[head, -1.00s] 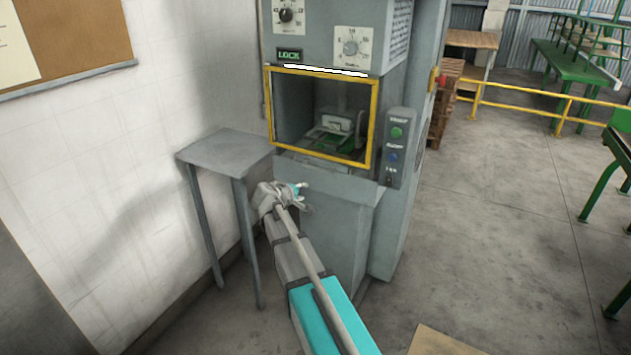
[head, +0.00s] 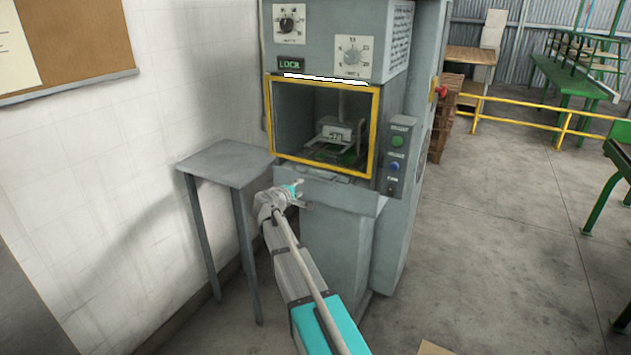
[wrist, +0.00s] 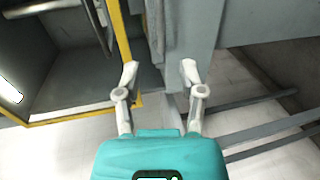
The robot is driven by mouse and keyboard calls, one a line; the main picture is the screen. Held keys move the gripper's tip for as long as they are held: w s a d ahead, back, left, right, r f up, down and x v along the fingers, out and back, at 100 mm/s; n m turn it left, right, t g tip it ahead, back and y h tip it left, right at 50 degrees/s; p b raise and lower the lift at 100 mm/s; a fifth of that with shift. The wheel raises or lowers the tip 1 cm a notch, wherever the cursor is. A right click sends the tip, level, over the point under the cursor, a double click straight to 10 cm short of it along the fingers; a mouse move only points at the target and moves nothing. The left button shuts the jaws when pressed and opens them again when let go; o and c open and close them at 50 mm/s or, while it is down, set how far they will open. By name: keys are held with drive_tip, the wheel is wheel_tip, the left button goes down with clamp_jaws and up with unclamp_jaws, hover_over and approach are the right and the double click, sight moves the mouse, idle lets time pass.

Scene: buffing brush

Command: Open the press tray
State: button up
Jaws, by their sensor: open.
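The grey press (head: 338,235) stands at the middle, with a yellow-framed opening (head: 373,135) in its front. Inside the opening, the press tray with its green bed (head: 335,153) shows in shadow below a pale metal fixture. A grey ledge (head: 322,183) runs below the yellow frame. My gripper (head: 303,194) is open and empty in front of the ledge's left part. In the wrist view, the gripper (wrist: 160,76) has its two fingers apart, with the yellow frame edge to their left and grey press metal beyond them. Whether a finger touches the press cannot be told.
A small grey side table (head: 228,162) stands left of the press, close to my gripper. A control box (head: 397,155) with green and blue buttons is on the press's right.

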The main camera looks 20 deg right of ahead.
sight(316, 179)
drive_tip(key=b+x, duration=0.2)
drive_tip(key=x, duration=1.1)
drive_tip(key=shift+b, duration=0.3)
clamp_jaws()
drive_tip(key=shift+a, duration=0.15)
drive_tip(key=shift+s, duration=0.15)
